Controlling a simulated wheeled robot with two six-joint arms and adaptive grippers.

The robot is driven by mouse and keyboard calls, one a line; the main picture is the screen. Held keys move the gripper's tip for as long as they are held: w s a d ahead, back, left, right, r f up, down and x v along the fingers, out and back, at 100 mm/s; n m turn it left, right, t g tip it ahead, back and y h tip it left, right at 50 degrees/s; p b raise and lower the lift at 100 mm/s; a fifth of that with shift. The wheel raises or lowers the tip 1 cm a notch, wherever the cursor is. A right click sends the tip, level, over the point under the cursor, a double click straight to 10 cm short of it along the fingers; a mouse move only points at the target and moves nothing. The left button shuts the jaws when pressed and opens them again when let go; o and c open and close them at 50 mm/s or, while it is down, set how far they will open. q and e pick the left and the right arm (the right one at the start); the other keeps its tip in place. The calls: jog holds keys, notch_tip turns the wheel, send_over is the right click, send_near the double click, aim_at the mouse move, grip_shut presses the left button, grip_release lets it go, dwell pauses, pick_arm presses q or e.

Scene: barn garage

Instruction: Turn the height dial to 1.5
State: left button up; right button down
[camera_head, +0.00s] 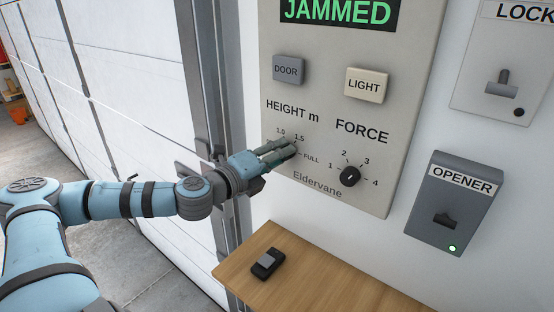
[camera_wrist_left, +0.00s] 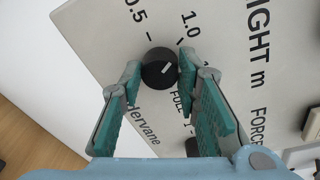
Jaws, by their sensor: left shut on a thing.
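The height dial is a round black knob with a white pointer line, best seen in the left wrist view (camera_wrist_left: 155,76). My left gripper (camera_head: 280,150) reaches it from the left and is shut on it, one finger on each side; its fingers also show in the wrist view (camera_wrist_left: 160,82). The pointer slants up and right in the wrist view, between the 1.0 mark and the right finger. The 0.5, 1.0 and FULL labels show there; 1.5 seems hidden behind that finger. In the head view the fingers cover the dial, with 1.0, 1.5 and FULL visible around it.
The grey panel (camera_head: 330,190) also carries a green JAMMED display (camera_head: 338,11), a DOOR button (camera_head: 289,69), a LIGHT button (camera_head: 367,85) and the FORCE dial (camera_head: 350,176). An OPENER box (camera_head: 453,204) and a LOCK switch (camera_head: 501,84) are right. A wooden shelf (camera_head: 320,283) lies below.

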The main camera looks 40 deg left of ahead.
pick_arm(q)
jog(key=shift+d+m+y+b, duration=0.1)
jog(key=shift+m+y+b, duration=0.35)
jog(key=shift+m+b, duration=1.65)
jog(key=shift+d+m+y+b, duration=0.1)
jog(key=shift+m+y+b, duration=0.45)
jog(key=shift+m, duration=3.05)
jog(key=o, duration=1.2)
jog(key=shift+w, duration=0.1)
jog(key=shift+c, duration=0.2)
